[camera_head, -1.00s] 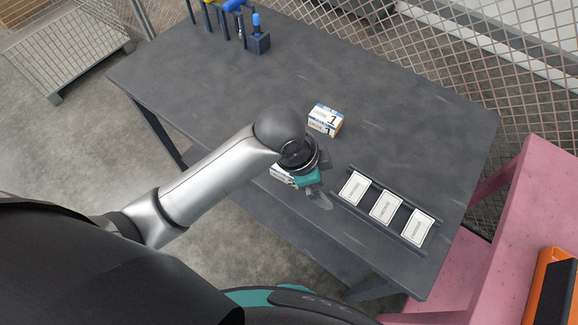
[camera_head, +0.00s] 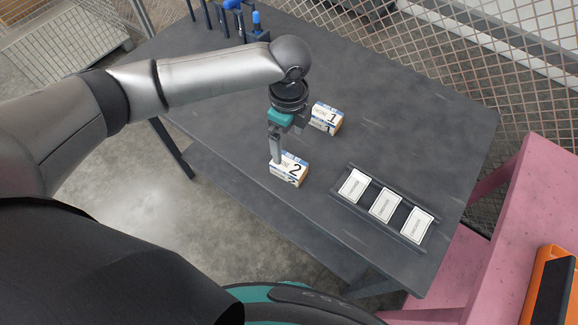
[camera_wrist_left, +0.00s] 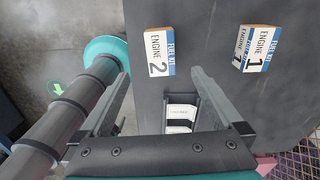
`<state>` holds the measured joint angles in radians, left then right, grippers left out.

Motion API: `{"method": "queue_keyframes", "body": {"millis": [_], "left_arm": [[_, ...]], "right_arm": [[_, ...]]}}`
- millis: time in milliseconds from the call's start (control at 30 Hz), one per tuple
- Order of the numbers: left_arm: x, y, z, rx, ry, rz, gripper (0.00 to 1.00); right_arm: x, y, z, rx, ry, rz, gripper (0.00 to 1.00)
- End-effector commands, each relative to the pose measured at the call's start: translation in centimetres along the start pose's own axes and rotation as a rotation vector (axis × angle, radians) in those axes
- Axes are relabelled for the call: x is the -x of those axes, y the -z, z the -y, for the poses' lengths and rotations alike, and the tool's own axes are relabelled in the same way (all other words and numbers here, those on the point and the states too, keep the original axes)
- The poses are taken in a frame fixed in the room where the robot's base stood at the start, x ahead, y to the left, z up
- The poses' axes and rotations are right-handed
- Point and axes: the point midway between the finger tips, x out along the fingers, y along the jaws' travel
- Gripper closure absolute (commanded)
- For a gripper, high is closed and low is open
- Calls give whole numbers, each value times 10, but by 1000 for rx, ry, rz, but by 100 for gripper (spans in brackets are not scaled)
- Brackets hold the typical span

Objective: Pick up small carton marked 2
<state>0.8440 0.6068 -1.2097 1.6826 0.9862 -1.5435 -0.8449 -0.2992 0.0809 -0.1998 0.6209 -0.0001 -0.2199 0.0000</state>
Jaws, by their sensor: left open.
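The small carton marked 2 (camera_head: 289,170) is white and orange with a blue band and stands on the dark grey table near its front edge. In the left wrist view the carton marked 2 (camera_wrist_left: 160,52) lies ahead of the fingers, between their lines. My left gripper (camera_head: 276,150) hangs from above beside this carton, its finger overlapping the carton's left end in the head view. In the left wrist view my left gripper (camera_wrist_left: 157,75) is open with nothing between its fingers. I cannot tell whether a finger touches the carton. My right gripper is not in view.
A similar carton marked 1 (camera_head: 326,117) stands further back on the table (camera_head: 400,130). A dark rack with three white cards (camera_head: 385,205) lies to the right. A tool holder (camera_head: 258,42) is at the back left. A pink table (camera_head: 500,240) stands at the right.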

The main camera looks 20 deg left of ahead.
Motion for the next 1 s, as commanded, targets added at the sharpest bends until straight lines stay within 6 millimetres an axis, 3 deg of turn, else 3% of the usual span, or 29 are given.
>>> {"method": "queue_keyframes", "body": {"millis": [100,233,467,800,1000], "left_arm": [[-28,0,-1,1,-3,0,0],[-49,0,0,1,-1,1,0],[-64,1,0,-1,1,-1,0],[-107,1,1,1,0,0,0],[-113,0,1,0,2,0,0]], "right_arm": [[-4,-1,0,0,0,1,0],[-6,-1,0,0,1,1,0],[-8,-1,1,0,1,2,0],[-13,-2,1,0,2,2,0],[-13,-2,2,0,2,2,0]]}}
